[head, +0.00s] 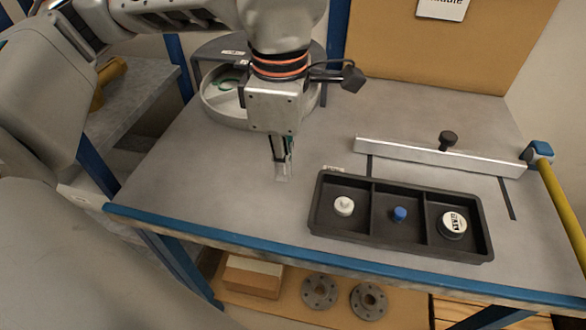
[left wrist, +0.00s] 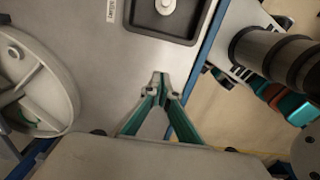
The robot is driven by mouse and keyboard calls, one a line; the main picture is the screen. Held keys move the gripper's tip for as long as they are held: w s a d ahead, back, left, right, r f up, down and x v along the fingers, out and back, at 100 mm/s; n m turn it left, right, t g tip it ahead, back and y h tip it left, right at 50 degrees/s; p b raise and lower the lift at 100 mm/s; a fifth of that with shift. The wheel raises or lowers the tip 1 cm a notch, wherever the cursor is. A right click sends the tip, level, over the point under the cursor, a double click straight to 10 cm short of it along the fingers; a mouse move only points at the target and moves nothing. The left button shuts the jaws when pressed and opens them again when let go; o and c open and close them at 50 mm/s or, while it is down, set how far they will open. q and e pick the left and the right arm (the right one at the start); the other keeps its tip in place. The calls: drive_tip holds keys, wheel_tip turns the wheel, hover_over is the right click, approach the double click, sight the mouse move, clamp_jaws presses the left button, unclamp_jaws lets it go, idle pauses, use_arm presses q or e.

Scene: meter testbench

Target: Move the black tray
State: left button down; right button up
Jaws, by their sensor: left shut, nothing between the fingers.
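The black tray (head: 352,224) lies flat on the grey table near its front edge, right of centre in the head view. It has three compartments: a white knobbed piece (head: 344,206) in the left one, a blue piece (head: 399,214) in the middle one, and a round black piece with a white label (head: 452,223) in the right one. My left gripper (head: 282,172) is shut and empty, above the table just left of the tray and apart from it. In the left wrist view its fingertips (left wrist: 160,80) meet below the tray's corner (left wrist: 150,33). My right gripper is out of view.
A round grey tray (head: 222,104) with a green item stands at the back left, also in the left wrist view (left wrist: 62,88). A metal bar (head: 420,156) with a black knob (head: 448,139) lies behind the tray. Flanges (head: 320,291) sit on a lower shelf. Table left of the gripper is clear.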

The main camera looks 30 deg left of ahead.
sight(386, 221)
use_arm(q)
wheel_tip(386, 221, down, 9)
drive_tip(key=shift+r+b, duration=0.1)
drive_tip(key=shift+b, duration=0.5)
drive_tip(key=d, duration=0.2)
drive_tip(key=w+d, duration=0.1)
drive_tip(key=shift+r, duration=0.25)
drive_tip(key=shift+w+d, duration=0.15)
drive_tip(key=shift+d, duration=0.25)
drive_tip(key=w+d, duration=0.1)
drive_tip(key=d, duration=0.3)
drive_tip(key=w+d, duration=0.2)
drive_tip(key=d, duration=0.3)
drive_tip(key=w+d+p, duration=0.1)
drive_tip(key=d, duration=0.3)
drive_tip(key=shift+w+d, duration=0.2)
drive_tip(key=shift+d, duration=0.2)
drive_tip(key=shift+w+d, duration=0.1)
drive_tip(key=shift+d, duration=0.15)
drive_tip(key=shift+a, duration=0.15)
